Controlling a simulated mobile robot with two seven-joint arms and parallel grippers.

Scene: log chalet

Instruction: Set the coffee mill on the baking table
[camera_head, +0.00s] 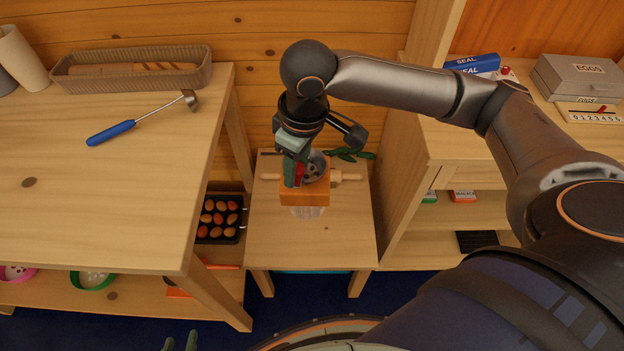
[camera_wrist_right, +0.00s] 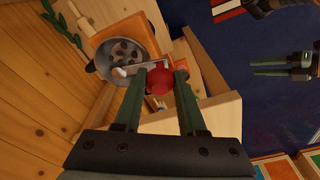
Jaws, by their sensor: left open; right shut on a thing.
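The coffee mill has an orange-brown body (camera_head: 305,193), a grey round top with dark dots and a red knob (camera_wrist_right: 159,80). My right gripper (camera_head: 293,180) is shut on it, with the red knob between the green fingers in the right wrist view (camera_wrist_right: 158,95). The mill is over the low wooden table (camera_head: 315,245) between the two larger benches; I take this as the baking table. A pale translucent part shows below the body; I cannot tell whether it touches the tabletop. My left gripper (camera_head: 181,342) is open and empty at the bottom edge.
A rolling pin (camera_head: 350,177) lies behind the mill, with green leaves (camera_head: 350,154) at the back. The low table's front is clear. The left bench (camera_head: 150,190) holds a basket (camera_head: 135,69) and a blue-handled ladle (camera_head: 112,132). The right shelf unit (camera_head: 450,150) stands close by.

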